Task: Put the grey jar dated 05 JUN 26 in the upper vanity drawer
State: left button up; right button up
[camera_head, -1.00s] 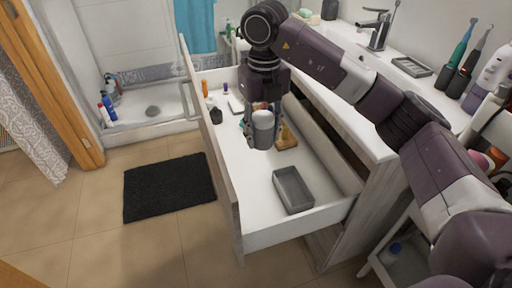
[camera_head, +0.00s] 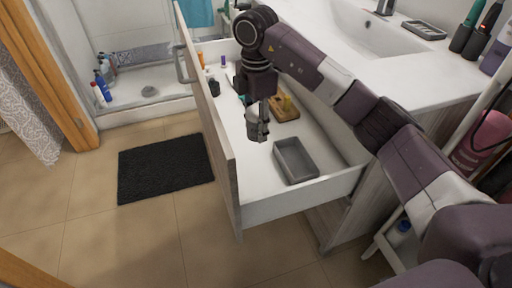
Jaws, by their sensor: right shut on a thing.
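My right gripper (camera_head: 260,120) points down over the open upper vanity drawer (camera_head: 262,190). It is shut on a small grey jar (camera_head: 257,128), which hangs inside the drawer's outline, left of the grey tray. I cannot tell whether the jar touches the drawer floor. The date on the jar is too small to read. The drawer is pulled out, and its wooden front (camera_head: 216,130) faces left. My left gripper is not in view.
A grey open tray (camera_head: 296,160) lies in the drawer's near part. A wooden block (camera_head: 284,108) and small bottles (camera_head: 213,86) stand farther back. The white countertop with a basin (camera_head: 390,62) lies right. A black mat (camera_head: 165,167) is on the floor.

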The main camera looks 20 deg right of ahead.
jog(key=b, duration=0.2)
send_over(256, 174)
notch_tip(256, 174, down, 12)
jog(key=shift+f, duration=0.1)
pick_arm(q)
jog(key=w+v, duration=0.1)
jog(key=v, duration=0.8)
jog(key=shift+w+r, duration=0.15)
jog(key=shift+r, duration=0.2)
pick_arm(e)
jog(key=shift+f, duration=2.3)
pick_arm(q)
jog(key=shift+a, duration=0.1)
pick_arm(e)
jog(key=shift+f, duration=0.2)
jog(key=o, duration=1.4)
jog(key=shift+c, duration=0.2)
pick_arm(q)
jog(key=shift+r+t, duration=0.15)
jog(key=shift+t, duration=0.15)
